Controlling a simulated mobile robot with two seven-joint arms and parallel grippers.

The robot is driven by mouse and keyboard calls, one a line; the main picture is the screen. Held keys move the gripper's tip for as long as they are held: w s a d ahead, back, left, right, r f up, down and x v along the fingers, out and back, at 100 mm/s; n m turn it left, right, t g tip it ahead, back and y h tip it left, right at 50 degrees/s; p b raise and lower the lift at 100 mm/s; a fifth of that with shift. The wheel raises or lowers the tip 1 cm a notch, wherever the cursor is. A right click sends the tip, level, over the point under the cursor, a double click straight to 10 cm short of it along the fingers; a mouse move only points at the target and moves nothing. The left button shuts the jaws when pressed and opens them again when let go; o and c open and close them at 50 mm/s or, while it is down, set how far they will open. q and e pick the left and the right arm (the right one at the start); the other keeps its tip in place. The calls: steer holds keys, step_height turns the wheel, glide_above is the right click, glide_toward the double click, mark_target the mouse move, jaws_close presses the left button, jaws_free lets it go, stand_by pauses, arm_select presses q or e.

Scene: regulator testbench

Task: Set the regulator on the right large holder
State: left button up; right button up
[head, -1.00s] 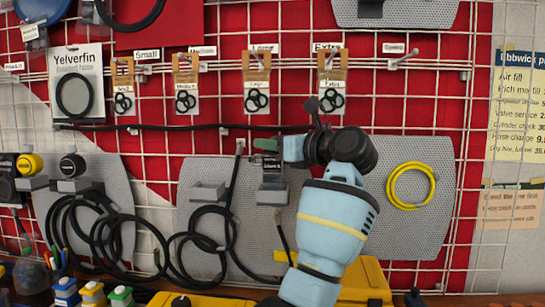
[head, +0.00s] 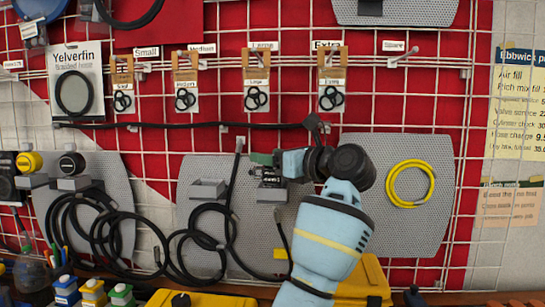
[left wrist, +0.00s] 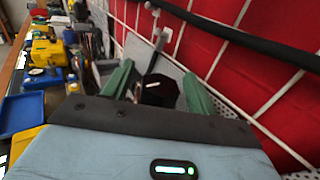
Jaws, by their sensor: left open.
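The regulator (head: 269,179), a dark block with small pale lettering, is at the right large holder (head: 271,194) on the middle grey panel. A black hose hangs below it. I cannot tell how fully it sits in the holder. My left gripper (head: 262,160) is at the regulator's top, with green fingertips, and partly hides it. In the left wrist view my left gripper (left wrist: 158,88) has its green fingers spread apart. A dark, angular body, apparently the regulator (left wrist: 158,93), lies between or just beyond them; contact is unclear. My right gripper is not in view.
An empty grey holder (head: 207,188) is left of the regulator. Black hoses (head: 205,228) loop below it. A yellow coiled hose (head: 410,185) hangs on the panel at right. A long black hose (head: 180,126) runs across the wire grid above. Yellow boxes (head: 200,299) stand on the bench below.

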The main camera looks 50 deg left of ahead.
arm_select(q)
steer(key=shift+r, duration=0.2)
steer(key=d+b, duration=0.1)
steer(key=d, duration=1.1)
steer(key=shift+w+b, duration=0.3)
steer(key=shift+w, duration=0.15)
steer(key=shift+f, duration=0.15)
